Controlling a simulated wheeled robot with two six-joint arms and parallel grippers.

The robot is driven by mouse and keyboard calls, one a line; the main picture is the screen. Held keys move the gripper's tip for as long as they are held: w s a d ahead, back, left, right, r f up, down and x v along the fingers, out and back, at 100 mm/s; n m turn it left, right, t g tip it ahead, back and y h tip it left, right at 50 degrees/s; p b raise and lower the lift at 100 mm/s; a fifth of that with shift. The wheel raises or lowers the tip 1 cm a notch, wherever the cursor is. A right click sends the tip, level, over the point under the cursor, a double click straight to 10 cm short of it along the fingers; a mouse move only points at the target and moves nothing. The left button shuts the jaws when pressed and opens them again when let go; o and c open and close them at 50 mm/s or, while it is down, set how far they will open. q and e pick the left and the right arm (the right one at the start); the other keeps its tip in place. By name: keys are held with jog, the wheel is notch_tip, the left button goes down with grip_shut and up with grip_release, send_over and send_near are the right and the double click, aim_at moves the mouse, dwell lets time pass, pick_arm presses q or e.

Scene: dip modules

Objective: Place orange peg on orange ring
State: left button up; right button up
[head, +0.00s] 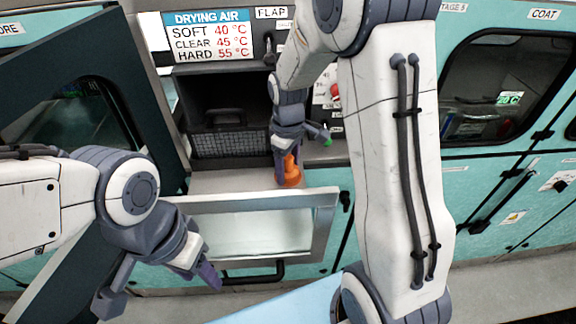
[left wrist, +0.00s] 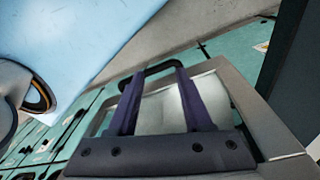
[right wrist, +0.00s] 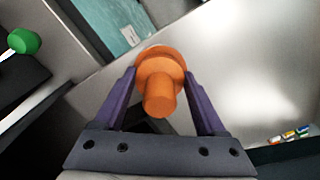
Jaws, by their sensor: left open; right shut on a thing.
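An orange peg (head: 291,171), a round stub with a wider flange, is in my right gripper (head: 286,167) just in front of the open chamber. In the right wrist view the peg (right wrist: 159,100) sits between the two purple fingers of my right gripper (right wrist: 160,72), which are shut on its wide part. I cannot make out a separate orange ring in any view. My left gripper (head: 205,276) is open and empty at the lower left, in front of the light panel. The left wrist view shows its two fingers (left wrist: 160,72) apart with nothing between them.
The dark open chamber (head: 218,110) lies behind the right gripper, under a DRYING AIR sign (head: 210,36). A framed light panel (head: 322,215) stands out below it. A lever with a green knob (right wrist: 23,41) is close beside the right gripper. A dark open door (head: 110,75) stands at left.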

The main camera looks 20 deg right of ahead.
aim_at(289, 158)
jog(key=o, duration=1.4)
jog(key=shift+r, duration=0.55)
notch_tip(289, 158, up, 11)
jog(key=shift+r+b, duration=0.1)
jog(key=shift+b, duration=0.85)
jog(key=shift+s, duration=0.1)
